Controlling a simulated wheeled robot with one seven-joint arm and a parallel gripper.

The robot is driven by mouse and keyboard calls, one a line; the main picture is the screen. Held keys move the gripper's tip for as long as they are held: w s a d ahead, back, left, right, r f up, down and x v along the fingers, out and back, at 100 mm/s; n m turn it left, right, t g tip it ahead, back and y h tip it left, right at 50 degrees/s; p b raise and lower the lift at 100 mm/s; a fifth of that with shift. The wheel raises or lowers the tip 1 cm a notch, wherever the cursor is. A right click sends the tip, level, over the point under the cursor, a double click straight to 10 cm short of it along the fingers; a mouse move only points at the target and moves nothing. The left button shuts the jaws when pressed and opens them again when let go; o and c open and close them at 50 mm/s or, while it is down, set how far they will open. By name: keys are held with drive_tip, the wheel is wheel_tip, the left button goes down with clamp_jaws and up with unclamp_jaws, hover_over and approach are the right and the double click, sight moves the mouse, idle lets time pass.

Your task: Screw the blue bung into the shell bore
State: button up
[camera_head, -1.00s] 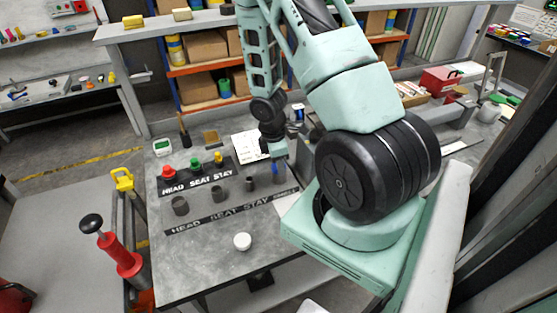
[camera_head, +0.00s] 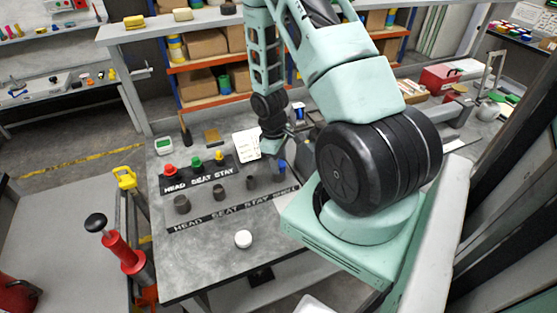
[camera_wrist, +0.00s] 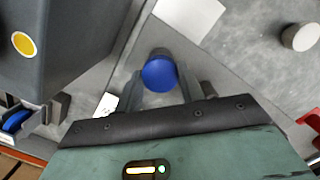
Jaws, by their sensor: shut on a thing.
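The blue bung (camera_wrist: 160,74) shows as a round blue cap in the wrist view, between the two fingers of my gripper (camera_wrist: 160,88). The gripper is shut on it. A dark cylindrical part (camera_wrist: 160,53) shows just behind the cap; whether the bung sits in a bore there cannot be told. In the head view the blue bung (camera_head: 282,167) is upright at the right end of the row of dark shells, with my gripper (camera_head: 276,148) right at it. Other dark shells (camera_head: 182,204), (camera_head: 219,191) and (camera_head: 251,182) stand to the left.
A white round piece (camera_head: 243,239) lies on the front bench. A white sheet (camera_head: 247,145) lies behind.

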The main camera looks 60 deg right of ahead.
drive_tip(key=shift+s+m, duration=0.1)
drive_tip(key=shift+m, duration=0.5)
drive_tip(key=o, duration=1.1)
drive_tip(key=shift+w+r, duration=0.2)
drive_tip(key=shift+r, duration=0.35)
wheel_tip(320, 180, up, 16)
drive_tip(key=w+b, duration=0.1)
drive_tip(key=b, duration=0.2)
drive_tip(key=shift+w+a, duration=0.15)
drive_tip(key=shift+w, duration=0.25)
drive_tip(key=shift+r, duration=0.1)
